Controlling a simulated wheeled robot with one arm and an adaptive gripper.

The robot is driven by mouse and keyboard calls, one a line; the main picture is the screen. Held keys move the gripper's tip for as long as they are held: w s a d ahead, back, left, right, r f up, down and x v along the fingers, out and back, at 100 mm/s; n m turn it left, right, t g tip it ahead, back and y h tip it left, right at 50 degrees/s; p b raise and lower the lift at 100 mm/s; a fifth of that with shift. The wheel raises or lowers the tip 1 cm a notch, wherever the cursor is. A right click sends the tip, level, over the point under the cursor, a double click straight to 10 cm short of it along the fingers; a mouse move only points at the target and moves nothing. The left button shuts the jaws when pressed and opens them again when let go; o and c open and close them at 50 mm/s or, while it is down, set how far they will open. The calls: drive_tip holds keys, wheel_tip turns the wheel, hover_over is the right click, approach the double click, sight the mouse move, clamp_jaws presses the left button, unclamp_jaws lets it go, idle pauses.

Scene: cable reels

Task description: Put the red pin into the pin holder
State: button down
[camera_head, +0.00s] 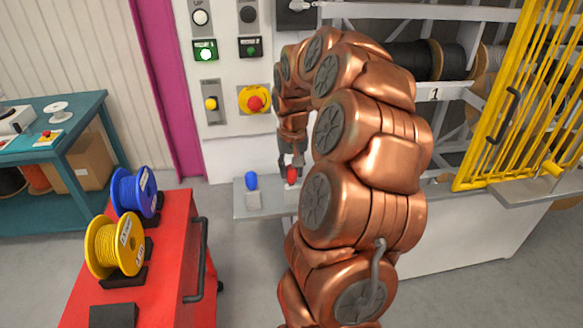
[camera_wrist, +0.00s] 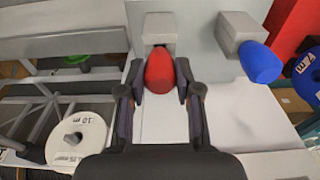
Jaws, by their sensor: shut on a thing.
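The red pin (camera_head: 291,175) is between the fingers of my gripper (camera_head: 291,163), over the small grey shelf. In the wrist view the red pin (camera_wrist: 159,74) sits between both fingertips of my gripper (camera_wrist: 160,80), which are closed on its sides. A grey block, the pin holder (camera_wrist: 158,30), is right at the pin's far end. I cannot tell whether the pin is seated in it or just above it. My arm partly hides this spot in the head view.
A blue pin (camera_head: 251,180) stands in a second grey block (camera_head: 253,200) to the left on the shelf (camera_head: 240,209). A red cart (camera_head: 150,265) carries a blue reel (camera_head: 134,193) and a yellow reel (camera_head: 114,247). A yellow barred gate (camera_head: 515,95) stands at right.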

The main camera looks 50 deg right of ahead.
drive_tip(key=shift+f, duration=0.15)
drive_tip(key=c, duration=0.7)
unclamp_jaws()
drive_tip(key=r, duration=0.8)
drive_tip(key=s+a+r, duration=0.1)
drive_tip(key=r, duration=0.3)
